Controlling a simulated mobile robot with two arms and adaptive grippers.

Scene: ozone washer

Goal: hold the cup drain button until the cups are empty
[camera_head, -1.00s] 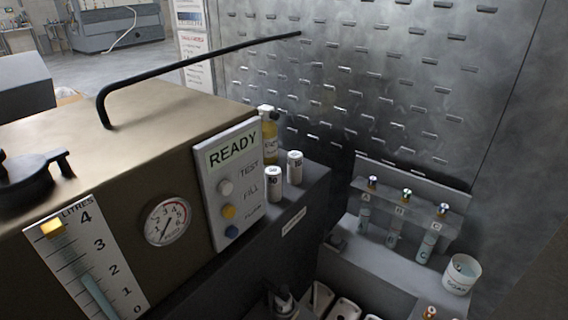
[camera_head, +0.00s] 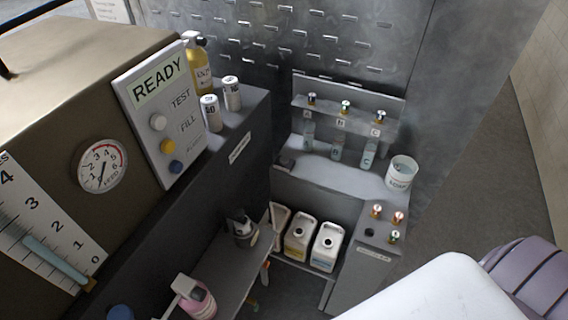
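Three clear cups of bluish liquid stand under the labels A, B and C on the back shelf: cup A (camera_head: 309,134), cup B (camera_head: 337,150) and cup C (camera_head: 369,155). I cannot tell their exact levels. A grey control box (camera_head: 362,270) right of the shelf carries several small knobs and a black button (camera_head: 369,232). The label (camera_head: 374,252) below it is too small to read, so I cannot confirm which is the cup drain button. Neither gripper shows. A white and grey-purple arm part of mine fills the lower right corner.
A brown machine with a READY panel (camera_head: 158,80) and pressure gauge (camera_head: 102,166) stands left. A white SOAP tub (camera_head: 401,173) sits at the shelf's right end. White jugs (camera_head: 327,246) stand below. A pink bottle (camera_head: 194,297) is at lower centre. Open floor lies far right.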

